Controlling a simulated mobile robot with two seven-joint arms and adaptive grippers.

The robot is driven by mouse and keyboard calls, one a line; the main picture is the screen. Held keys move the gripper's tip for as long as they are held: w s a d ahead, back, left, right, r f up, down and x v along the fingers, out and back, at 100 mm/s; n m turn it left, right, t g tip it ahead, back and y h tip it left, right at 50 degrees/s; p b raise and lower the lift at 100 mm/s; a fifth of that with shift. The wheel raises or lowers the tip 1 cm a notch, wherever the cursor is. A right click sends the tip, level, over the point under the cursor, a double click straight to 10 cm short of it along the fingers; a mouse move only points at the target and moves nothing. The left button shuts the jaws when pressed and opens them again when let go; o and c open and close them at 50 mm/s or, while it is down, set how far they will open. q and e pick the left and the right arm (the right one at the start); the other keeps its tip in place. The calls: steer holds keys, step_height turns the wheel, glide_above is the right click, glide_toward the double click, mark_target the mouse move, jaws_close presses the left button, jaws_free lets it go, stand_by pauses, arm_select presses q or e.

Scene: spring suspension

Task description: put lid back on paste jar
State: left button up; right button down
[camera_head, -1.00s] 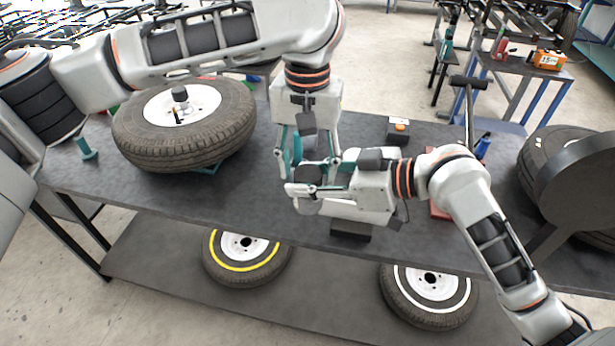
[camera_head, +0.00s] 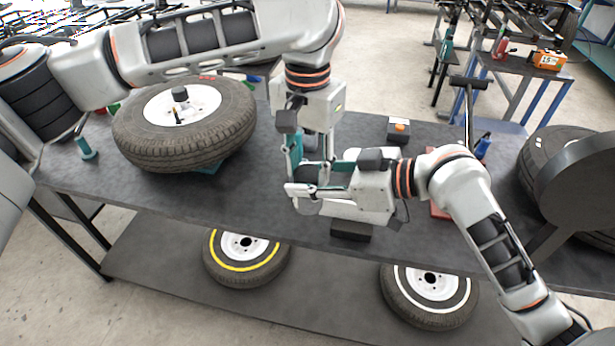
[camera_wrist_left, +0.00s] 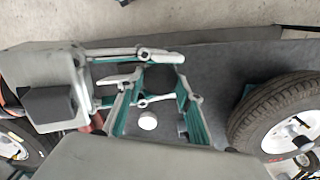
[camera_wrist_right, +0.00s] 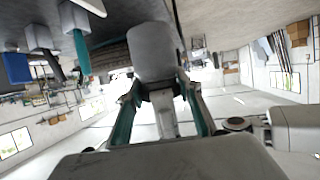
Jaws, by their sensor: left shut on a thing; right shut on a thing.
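The paste jar is a pale grey cylinder (camera_wrist_right: 152,52) in the right wrist view, between the fingers of my right gripper (camera_wrist_right: 163,108). In the head view my right gripper (camera_head: 318,190) reaches in from the right, shut on the jar above the bench. My left gripper (camera_head: 308,160) points down over the jar from above, shut on a dark, round part at its top, which appears to be the lid (camera_head: 307,174). Fingers cover most of the lid, so I cannot tell how it sits on the jar. My left fingers also show in the left wrist view (camera_wrist_left: 158,108).
A wheel (camera_head: 185,122) lies on the bench at left, beside a teal tool (camera_head: 85,148). A box with an orange button (camera_head: 398,130) stands at the back of the dark bench (camera_head: 235,195). Another tyre stands at the right. Bare bench lies left of the grippers.

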arm_select(q)
steer(key=shift+a, duration=0.1)
steer(key=o, duration=1.2)
steer(key=shift+r, duration=2.25)
steer(key=shift+c, duration=0.2)
